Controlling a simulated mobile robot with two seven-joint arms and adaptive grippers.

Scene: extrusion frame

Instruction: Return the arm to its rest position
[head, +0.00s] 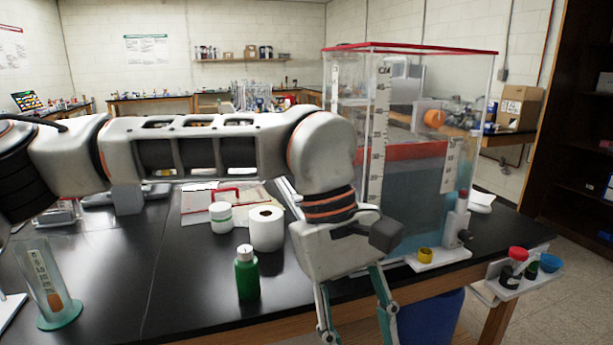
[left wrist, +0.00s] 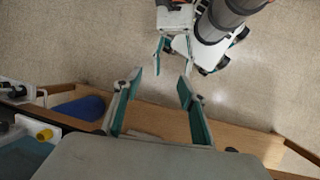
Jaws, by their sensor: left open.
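My left arm crosses the head view from the left, above the black bench. Its gripper (head: 357,318) hangs down past the front edge of the bench, partly cut off by the bottom of the picture. In the left wrist view the left gripper (left wrist: 159,82) has its two teal fingers spread with nothing between them, above the wooden bench edge and the floor. What looks like my right gripper (left wrist: 173,62) shows at the top of that view, its fingers apart and empty.
A tall clear tank (head: 415,165) with a red rim stands just behind the left gripper. A green bottle (head: 247,275), a white roll (head: 267,229), a white jar (head: 221,216) and a clear cylinder (head: 45,282) stand on the bench (head: 130,290). A small shelf (head: 513,286) holds bottles at right.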

